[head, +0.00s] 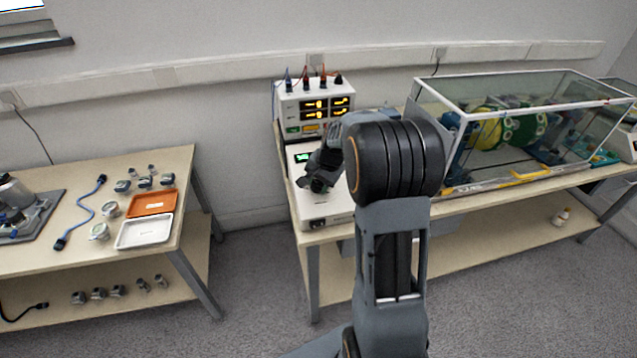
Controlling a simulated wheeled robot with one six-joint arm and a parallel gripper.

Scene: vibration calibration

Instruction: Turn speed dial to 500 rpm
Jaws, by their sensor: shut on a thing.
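A white control box (310,208) with a small green display (301,158) stands at the left end of the right-hand bench. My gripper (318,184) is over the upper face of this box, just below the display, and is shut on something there. My gripper and arm hide the speed dial, so its pointer and setting cannot be seen. The digits on the green display are too small to read.
A meter box (316,107) with yellow readouts and plugged leads stands behind. A clear-walled enclosure (520,125) with a yellow and green machine is to the right. The left bench (95,172) holds an orange tray (152,203), a white tray (145,232) and small parts.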

